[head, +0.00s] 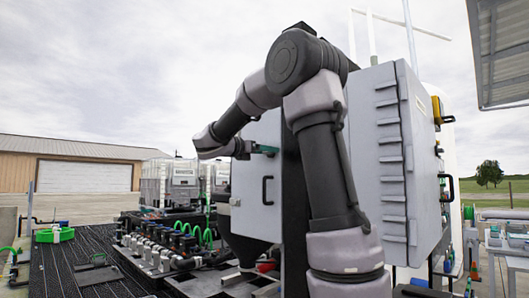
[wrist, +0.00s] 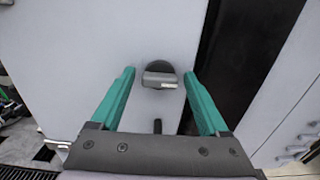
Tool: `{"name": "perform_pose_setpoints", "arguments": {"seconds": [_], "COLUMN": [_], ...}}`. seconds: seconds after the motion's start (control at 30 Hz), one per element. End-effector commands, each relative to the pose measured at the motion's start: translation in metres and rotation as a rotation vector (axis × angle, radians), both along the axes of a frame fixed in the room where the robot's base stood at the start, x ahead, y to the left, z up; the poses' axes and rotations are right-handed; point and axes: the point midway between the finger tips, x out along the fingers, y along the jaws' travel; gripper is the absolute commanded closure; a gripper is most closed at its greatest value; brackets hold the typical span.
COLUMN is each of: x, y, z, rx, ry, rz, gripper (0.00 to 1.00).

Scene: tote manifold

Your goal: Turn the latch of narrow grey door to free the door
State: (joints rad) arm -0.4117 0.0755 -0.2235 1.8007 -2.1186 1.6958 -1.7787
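The narrow grey door (head: 247,197) stands left of my arm in the head view. Its flat face (wrist: 95,45) fills much of the wrist view. The latch (wrist: 160,78), a dark round base with a grey bar lying level across it, sits on that face. My gripper (wrist: 159,75) is open, with one green finger on each side of the latch and gaps between. Whether the fingertips touch the door, I cannot tell. In the head view my gripper (head: 266,150) is at the door's upper part; the latch cannot be made out there.
A black handle (head: 267,190) is on the door below my gripper; part of it shows in the wrist view (wrist: 157,126). A dark gap (wrist: 235,60) runs right of the door. A large grey cabinet (head: 390,160) stands to the right. Pipes and valves (head: 165,255) lie low on the left.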

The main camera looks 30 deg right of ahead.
Motion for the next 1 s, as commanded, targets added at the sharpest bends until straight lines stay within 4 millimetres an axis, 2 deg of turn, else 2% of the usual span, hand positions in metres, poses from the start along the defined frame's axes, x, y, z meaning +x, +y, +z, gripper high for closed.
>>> {"name": "perform_pose_setpoints", "arguments": {"seconds": [0.03,0.17,0.2,0.57,1.0], "x": [0.0001,0.0,-0.0001,-0.0005,-0.0018], "y": [0.0001,0.0002,0.0002,-0.0002,-0.0007], "z": [-0.0001,-0.0001,-0.0001,-0.0003,-0.0009], "rx": [0.0,0.0,0.0,0.023,0.144], "ry": [0.0,0.0,0.0,-0.063,-0.396], "rz": [0.0,0.0,0.0,-0.001,-0.001], "gripper": [0.46,0.95,1.0,1.0,1.0]}}
